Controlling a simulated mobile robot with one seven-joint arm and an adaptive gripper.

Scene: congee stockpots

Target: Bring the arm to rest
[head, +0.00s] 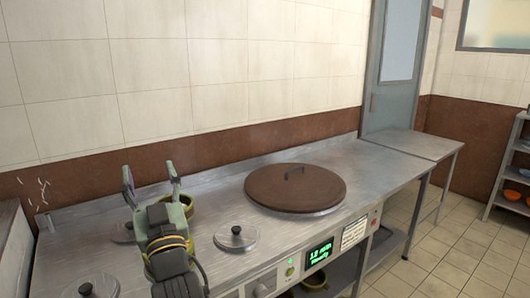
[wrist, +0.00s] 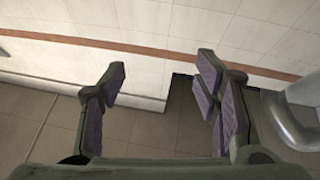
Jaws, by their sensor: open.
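My gripper (head: 150,176) stands over the left part of the steel counter in the head view, its two fingers pointing up and apart. It is open, with nothing between the fingers. In the wrist view my gripper (wrist: 163,72) also shows its fingers wide apart, with only tiled wall and floor beyond them. My arm hides part of the counter behind it.
The steel counter (head: 390,172) holds a large brown lid (head: 270,188) with a dark handle. Small round steel lids (head: 247,243) sit near my arm. A lit display (head: 319,252) is on the front. A shelf with bowls (head: 513,195) stands far right. Open floor lies between.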

